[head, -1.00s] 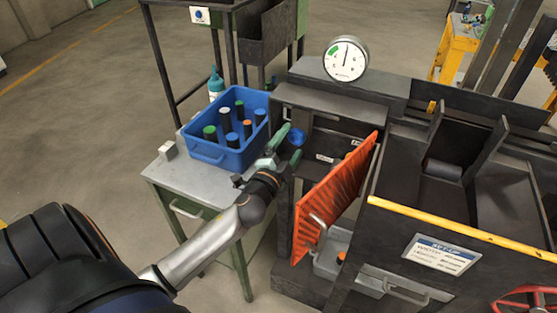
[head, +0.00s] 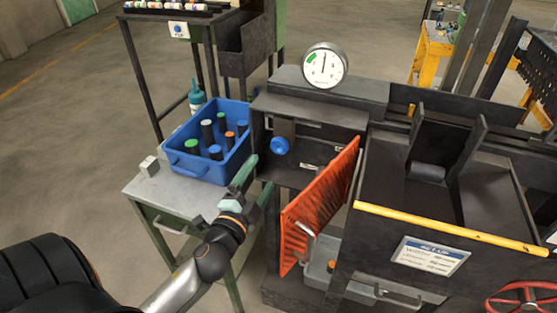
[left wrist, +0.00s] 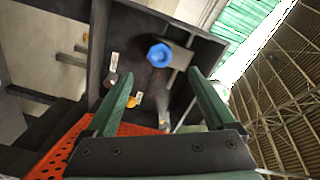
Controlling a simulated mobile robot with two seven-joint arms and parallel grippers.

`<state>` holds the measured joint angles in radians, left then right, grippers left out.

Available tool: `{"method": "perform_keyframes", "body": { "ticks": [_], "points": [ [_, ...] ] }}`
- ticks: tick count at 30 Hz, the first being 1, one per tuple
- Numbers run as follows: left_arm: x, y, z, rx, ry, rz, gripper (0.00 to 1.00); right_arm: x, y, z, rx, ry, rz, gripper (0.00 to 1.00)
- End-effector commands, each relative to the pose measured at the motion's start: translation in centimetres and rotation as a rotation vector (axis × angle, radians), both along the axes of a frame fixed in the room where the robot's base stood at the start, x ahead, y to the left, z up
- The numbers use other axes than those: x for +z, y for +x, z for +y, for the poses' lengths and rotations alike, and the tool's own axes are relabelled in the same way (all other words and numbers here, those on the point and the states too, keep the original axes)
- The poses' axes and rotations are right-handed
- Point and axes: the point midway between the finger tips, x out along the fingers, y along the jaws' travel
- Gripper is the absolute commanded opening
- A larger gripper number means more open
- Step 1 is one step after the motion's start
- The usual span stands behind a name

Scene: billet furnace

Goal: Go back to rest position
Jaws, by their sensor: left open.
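My left gripper (head: 256,183) is open and empty, in front of the furnace's open compartment and low to the right of the blue bin. In the left wrist view its two green fingers (left wrist: 162,98) stand wide apart with nothing between them. Beyond them a blue knob (left wrist: 160,55) sits inside the dark compartment; it also shows in the head view (head: 279,146), apart from the fingers. The orange perforated door (head: 318,207) stands swung open, just right of the gripper. My right gripper is not in view.
A blue bin (head: 178,163) with several dark, colour-capped cylinders stands on a grey side table (head: 150,188). A white-faced gauge (head: 325,66) tops the furnace. Floor is clear at the left.

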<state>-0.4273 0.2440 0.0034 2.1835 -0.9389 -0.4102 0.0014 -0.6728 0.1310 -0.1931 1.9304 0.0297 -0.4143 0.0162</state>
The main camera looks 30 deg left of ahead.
Motion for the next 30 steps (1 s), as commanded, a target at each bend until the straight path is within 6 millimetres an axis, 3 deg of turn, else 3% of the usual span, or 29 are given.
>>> {"method": "perform_keyframes", "body": {
  "ticks": [7, 11, 14, 18, 21, 25, 30],
  "points": [
    [-0.3, 0.0, -0.1, -0.003, -0.012, 0.008, 0.89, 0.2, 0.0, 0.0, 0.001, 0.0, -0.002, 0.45],
    [-3.1, -0.8, -1.4, -0.025, -0.138, 0.09, 0.89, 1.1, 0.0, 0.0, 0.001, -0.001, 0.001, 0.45],
    [-7.3, -2.7, -3.6, -0.047, -0.337, 0.213, 0.89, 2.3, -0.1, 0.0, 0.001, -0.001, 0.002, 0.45],
    [-13.3, -7.0, -7.9, -0.046, -0.662, 0.403, 0.89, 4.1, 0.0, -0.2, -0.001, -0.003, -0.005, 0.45],
    [-16.4, -10.3, -10.9, -0.026, -0.864, 0.516, 0.89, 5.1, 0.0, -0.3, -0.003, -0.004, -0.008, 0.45],
    [-18.6, -13.5, -13.7, 0.008, -1.044, 0.609, 0.89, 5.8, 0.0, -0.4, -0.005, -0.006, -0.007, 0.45],
    [-19.6, -15.1, -15.0, 0.028, -1.131, 0.651, 0.89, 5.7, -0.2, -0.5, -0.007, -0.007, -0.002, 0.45]
  ]
}}
